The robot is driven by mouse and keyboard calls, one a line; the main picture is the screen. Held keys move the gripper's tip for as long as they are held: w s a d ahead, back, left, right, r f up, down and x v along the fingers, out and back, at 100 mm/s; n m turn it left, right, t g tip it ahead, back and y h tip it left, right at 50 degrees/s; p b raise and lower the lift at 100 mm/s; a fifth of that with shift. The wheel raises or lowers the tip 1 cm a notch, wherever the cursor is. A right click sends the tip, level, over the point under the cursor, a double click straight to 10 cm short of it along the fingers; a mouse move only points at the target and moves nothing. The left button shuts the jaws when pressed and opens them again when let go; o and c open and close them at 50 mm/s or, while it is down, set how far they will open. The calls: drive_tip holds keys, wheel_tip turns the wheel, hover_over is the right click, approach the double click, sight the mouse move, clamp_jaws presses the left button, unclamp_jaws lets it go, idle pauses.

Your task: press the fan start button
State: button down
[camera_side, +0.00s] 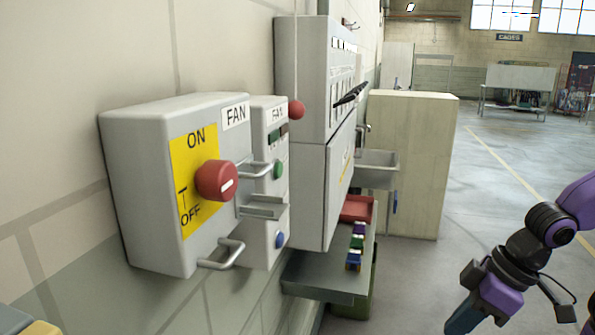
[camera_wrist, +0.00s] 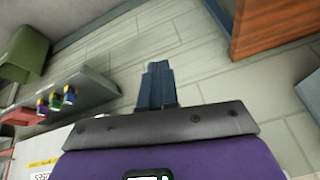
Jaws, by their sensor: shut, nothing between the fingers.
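A narrow grey control box (camera_side: 262,222) marked FAN is on the wall. It carries a green button (camera_side: 278,170) and, lower down, a blue button (camera_side: 280,240). No start label is readable. A larger grey FAN box (camera_side: 135,150) is beside it, with a red ON/OFF knob (camera_side: 217,180) on a yellow plate. My gripper (camera_side: 462,318) is low at the right, well away from the boxes. Its blue fingers (camera_wrist: 157,82) are together and empty in the wrist view. The wrist view shows no FAN buttons.
Metal handles (camera_side: 222,255) stick out from the FAN boxes. Open floor (camera_side: 420,270) lies between shelf and gripper.

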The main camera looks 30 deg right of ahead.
drive_tip(key=w+a+r+m+t+y, duration=0.2)
drive_tip(key=w+r+m+t+y, duration=0.2)
drive_tip(key=w+r+m, duration=0.3)
drive_tip(key=w+a+r+m+t+y, duration=0.2)
drive_tip(key=w+r+m+t+y, duration=0.3)
drive_tip(key=w+r+m, duration=0.3)
wheel_tip(320, 180, up, 4)
drive_tip(key=shift+w+r, duration=0.1)
drive_tip(key=shift+w, duration=0.3)
drive_tip(key=shift+w+a, duration=0.1)
drive_tip(key=shift+a, duration=0.05)
approach(281, 170)
drive_tip(key=x, duration=0.5)
drive_tip(key=shift+x, duration=0.9)
